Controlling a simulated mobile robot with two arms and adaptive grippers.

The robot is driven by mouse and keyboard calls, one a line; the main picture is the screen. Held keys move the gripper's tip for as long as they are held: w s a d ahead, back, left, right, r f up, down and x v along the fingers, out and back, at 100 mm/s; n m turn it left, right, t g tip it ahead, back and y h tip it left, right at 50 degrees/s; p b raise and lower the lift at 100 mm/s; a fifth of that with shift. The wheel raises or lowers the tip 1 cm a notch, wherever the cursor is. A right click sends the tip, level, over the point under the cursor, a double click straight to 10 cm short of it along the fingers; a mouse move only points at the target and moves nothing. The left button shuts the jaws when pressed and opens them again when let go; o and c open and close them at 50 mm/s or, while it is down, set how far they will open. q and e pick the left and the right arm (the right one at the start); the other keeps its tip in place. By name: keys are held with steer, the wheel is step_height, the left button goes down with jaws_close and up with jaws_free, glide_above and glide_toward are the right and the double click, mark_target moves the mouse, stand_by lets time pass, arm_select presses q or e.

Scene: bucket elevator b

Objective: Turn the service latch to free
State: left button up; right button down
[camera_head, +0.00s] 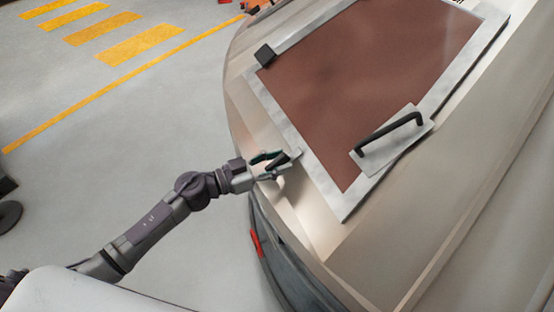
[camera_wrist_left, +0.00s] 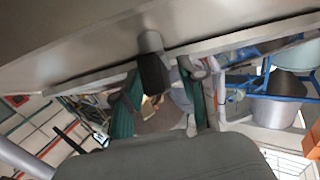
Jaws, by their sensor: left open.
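The service latch appears to be a small dark block on a short grey stem (camera_wrist_left: 152,72) in the left wrist view, standing out from the beige casing. In the head view a small dark part (camera_head: 294,156) at the left edge of the hatch frame seems to be the same latch, partly hidden by my fingers. My left gripper (camera_head: 282,164) is open at this edge. In the left wrist view its green-padded fingers (camera_wrist_left: 160,98) stand on either side of the dark block. I cannot tell whether they touch it. My right gripper is out of view.
The hatch has a brown panel (camera_head: 365,70) in a grey metal frame (camera_head: 285,113). A black bar handle (camera_head: 389,132) sits at its lower right. A black block (camera_head: 265,54) sits at its upper left corner. The floor (camera_head: 130,125) left of the casing is clear.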

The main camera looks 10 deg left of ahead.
arm_select(q)
jaws_close()
steer(key=m+g+h+b, duration=0.2)
steer(key=m+g+b, duration=0.1)
steer(key=m+g, duration=0.2)
steer(key=shift+f+m, duration=0.15)
steer(key=shift+m, duration=0.35)
steer(key=m+g+b, duration=0.3)
steer(key=m+g, duration=0.2)
steer(key=m, duration=0.1)
steer(key=shift+b, duration=0.4)
steer(key=m+g+y+b, duration=0.2)
steer(key=m+g+b, duration=0.2)
steer(key=m, duration=0.1)
steer(key=shift+g, duration=0.3)
steer(key=shift+s+m+g+y+b, duration=0.15)
steer(key=shift+m+g+y+b, duration=1.05)
steer(key=shift+m+y+b, duration=0.85)
steer(key=shift+m+h+p, duration=0.25)
steer(key=shift+m+p, duration=0.1)
steer(key=shift+m, duration=0.1)
